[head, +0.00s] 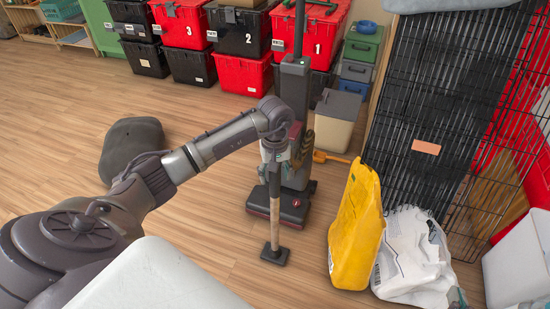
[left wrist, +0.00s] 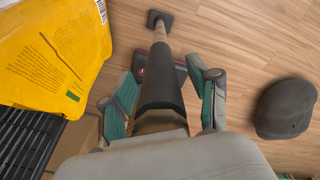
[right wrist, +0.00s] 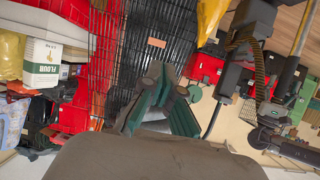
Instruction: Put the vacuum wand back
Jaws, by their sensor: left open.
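The vacuum wand (head: 274,206), a tan tube with a dark sleeve and small black foot, stands nearly upright in front of the upright vacuum (head: 295,88). My left gripper (head: 275,150) is at its upper part. In the left wrist view the open fingers (left wrist: 164,95) lie on either side of the wand's black sleeve (left wrist: 160,88), with gaps beside it. The vacuum's dark floor head (head: 283,203) is just behind the wand. My right gripper (right wrist: 167,85) shows only in the right wrist view; its fingers are close together, pointing toward the black wire panel, and their gap is unclear.
A yellow bag (head: 357,225) and a white bag (head: 412,262) stand right of the wand, by a black wire panel (head: 440,100). Stacked red and black totes (head: 182,25) line the back. A dark grey rounded object (head: 130,146) lies left. Wood floor between is clear.

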